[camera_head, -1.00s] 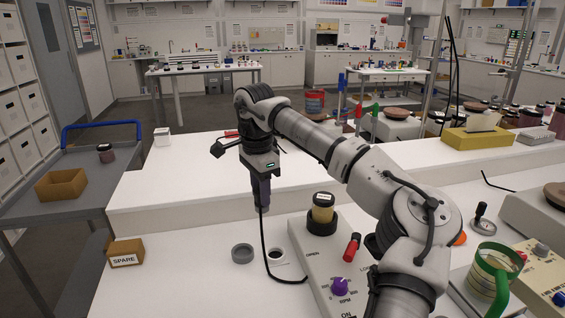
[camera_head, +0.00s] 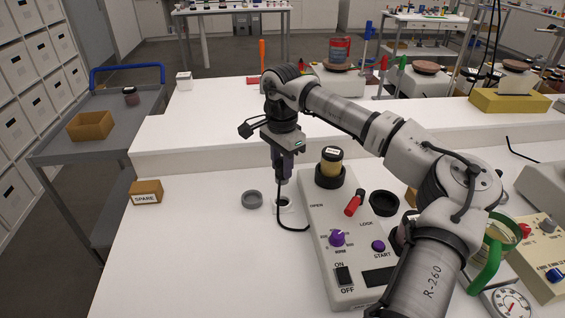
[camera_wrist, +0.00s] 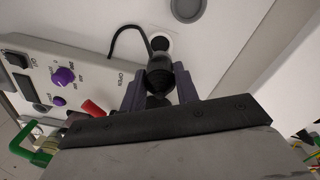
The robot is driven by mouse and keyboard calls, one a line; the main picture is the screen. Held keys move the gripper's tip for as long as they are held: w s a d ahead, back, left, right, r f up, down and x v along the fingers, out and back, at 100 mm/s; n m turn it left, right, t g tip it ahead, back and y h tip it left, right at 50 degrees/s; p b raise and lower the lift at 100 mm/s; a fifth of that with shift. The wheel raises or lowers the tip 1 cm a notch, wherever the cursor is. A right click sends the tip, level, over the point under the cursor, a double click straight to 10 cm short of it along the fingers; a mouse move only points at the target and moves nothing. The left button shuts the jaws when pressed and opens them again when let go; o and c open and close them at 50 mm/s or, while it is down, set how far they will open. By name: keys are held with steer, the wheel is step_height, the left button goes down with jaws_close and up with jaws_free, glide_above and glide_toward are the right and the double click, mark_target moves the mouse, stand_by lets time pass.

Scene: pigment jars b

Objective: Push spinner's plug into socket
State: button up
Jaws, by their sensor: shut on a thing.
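The spinner (camera_head: 347,275) is a pale machine with a purple knob, START button, ON/OFF switch and red lever. Its black cord (camera_head: 279,212) runs to the plug. My gripper (camera_head: 282,178) points down, its purple fingers shut on the dark plug, left of the spinner. In the wrist view my gripper (camera_wrist: 160,92) holds the ribbed black plug (camera_wrist: 160,78) between both fingers.
A grey ring (camera_head: 252,200) lies left of the socket. A yellow jar (camera_head: 331,172) stands in a black holder on the spinner. A SPARE box (camera_head: 146,192) is at the left table edge. A raised white shelf (camera_head: 200,125) runs behind. The front left table is clear.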

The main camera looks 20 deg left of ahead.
mark_target(282, 181)
steer(key=shift+f+b, duration=1.8)
steer(key=shift+f, duration=1.05)
steer(key=shift+f+b, duration=0.9)
steer(key=shift+f, duration=0.35)
steer(key=o, duration=1.1)
steer(key=shift+c, duration=0.2)
steer(key=shift+r, duration=0.1)
step_height(282, 181, up, 14)
steer(key=shift+f+b, duration=0.15)
steer(key=shift+b, duration=0.95)
